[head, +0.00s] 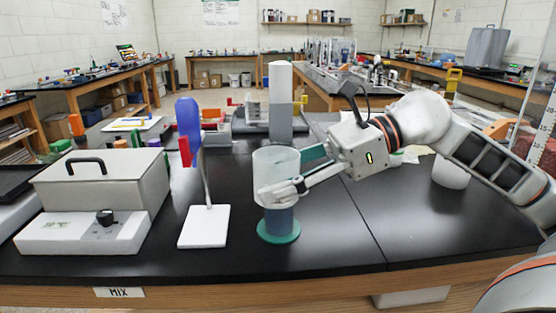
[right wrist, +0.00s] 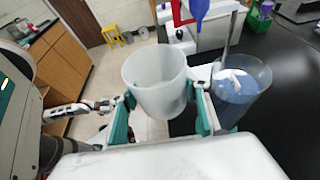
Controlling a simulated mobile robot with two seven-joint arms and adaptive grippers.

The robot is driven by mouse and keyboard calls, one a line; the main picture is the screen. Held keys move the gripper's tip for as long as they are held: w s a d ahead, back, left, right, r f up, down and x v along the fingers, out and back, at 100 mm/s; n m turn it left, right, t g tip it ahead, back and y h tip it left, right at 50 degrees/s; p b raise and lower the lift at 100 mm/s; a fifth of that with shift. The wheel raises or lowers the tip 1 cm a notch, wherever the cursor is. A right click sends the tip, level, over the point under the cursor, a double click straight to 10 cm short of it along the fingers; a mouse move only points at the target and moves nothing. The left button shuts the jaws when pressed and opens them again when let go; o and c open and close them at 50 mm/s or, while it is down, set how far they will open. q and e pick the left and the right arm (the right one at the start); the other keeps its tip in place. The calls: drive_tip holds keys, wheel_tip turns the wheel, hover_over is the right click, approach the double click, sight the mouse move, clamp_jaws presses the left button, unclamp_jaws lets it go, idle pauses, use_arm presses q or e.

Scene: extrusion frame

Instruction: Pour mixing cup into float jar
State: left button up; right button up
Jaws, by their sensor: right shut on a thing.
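My right gripper (head: 276,190) is shut around the frosted mixing cup (head: 276,164), which looks upright. In the right wrist view the cup (right wrist: 155,82) sits between the green-padded fingers; I cannot tell what is in it. The float jar (head: 279,222), clear with blue liquid and a green base, stands on the black bench. In the head view the cup overlaps the jar's upper part. In the right wrist view the jar (right wrist: 242,98) is beside the cup, to its right, with a white object inside. What seems to be my left gripper (right wrist: 105,105) is small at the left there; its opening is unclear.
Left of the jar stands a white-based stand (head: 204,226) with a blue bulb (head: 188,116) and a red part. A boxy grey machine (head: 101,183) is farther left. A grey upright block (head: 280,98) is behind. The bench right of the jar is clear.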

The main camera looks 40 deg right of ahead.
sight(276, 157)
drive_tip(key=shift+a+f, duration=0.1)
drive_tip(key=shift+f, duration=0.45)
drive_tip(key=shift+r, duration=0.2)
wheel_tip(276, 157, up, 2)
drive_tip(key=shift+s+r, duration=0.1)
drive_tip(key=shift+r, duration=1.2)
use_arm(q)
drive_tip(key=shift+r, duration=0.45)
